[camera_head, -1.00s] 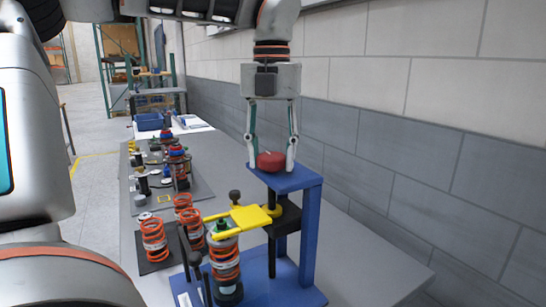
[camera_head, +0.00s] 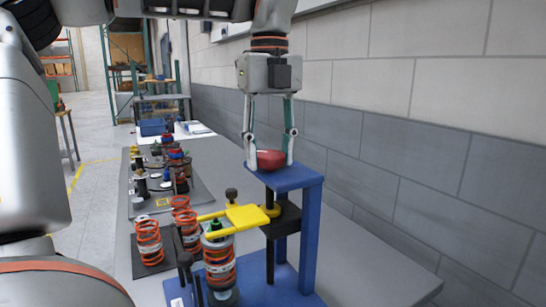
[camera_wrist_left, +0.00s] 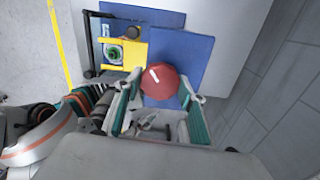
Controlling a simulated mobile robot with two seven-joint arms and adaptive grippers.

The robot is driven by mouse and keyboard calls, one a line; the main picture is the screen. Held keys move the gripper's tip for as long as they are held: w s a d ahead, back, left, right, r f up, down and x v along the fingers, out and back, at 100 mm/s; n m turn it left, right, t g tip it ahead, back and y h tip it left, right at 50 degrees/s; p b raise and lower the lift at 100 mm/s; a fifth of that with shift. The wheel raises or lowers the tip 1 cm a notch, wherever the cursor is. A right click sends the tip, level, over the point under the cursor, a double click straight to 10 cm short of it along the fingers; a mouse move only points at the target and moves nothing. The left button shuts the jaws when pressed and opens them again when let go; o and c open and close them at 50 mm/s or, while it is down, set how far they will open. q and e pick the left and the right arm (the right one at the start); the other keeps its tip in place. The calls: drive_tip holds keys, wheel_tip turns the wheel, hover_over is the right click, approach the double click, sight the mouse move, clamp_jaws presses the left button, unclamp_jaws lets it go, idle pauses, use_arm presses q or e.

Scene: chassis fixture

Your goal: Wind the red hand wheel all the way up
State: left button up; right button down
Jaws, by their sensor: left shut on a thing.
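The red hand wheel (camera_head: 271,159) sits on top of the blue press frame (camera_head: 309,230). My left gripper (camera_head: 269,165) comes down from above and is shut on the wheel, one finger on each side. In the left wrist view the wheel (camera_wrist_left: 159,83) shows a white mark, with the fingers of my left gripper (camera_wrist_left: 160,95) beside it. Below the wheel, the yellow fork (camera_head: 247,217) is held on a black carriage (camera_head: 286,217) and reaches left over an orange spring strut (camera_head: 220,265). My right gripper is not in view.
Several orange springs (camera_head: 149,242) stand on a dark mat left of the press. Further back, a grey mat (camera_head: 160,205) carries several small parts. A blue bin (camera_head: 152,127) is at the table's far end. A block wall (camera_head: 400,190) runs along the right.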

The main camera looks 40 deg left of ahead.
use_arm(q)
drive_tip(key=shift+f+n+b, duration=0.2)
drive_tip(key=shift+n+b, duration=0.1)
drive_tip(key=shift+n, duration=0.6)
drive_tip(key=shift+n+b, duration=0.35)
drive_tip(key=shift+n, duration=0.95)
drive_tip(key=n+b, duration=0.1)
drive_tip(key=n, duration=0.3)
drive_tip(key=shift+b, duration=0.4)
drive_tip(key=shift+r+n, duration=0.1)
drive_tip(key=shift+n, duration=0.3)
drive_tip(key=shift+r, duration=0.1)
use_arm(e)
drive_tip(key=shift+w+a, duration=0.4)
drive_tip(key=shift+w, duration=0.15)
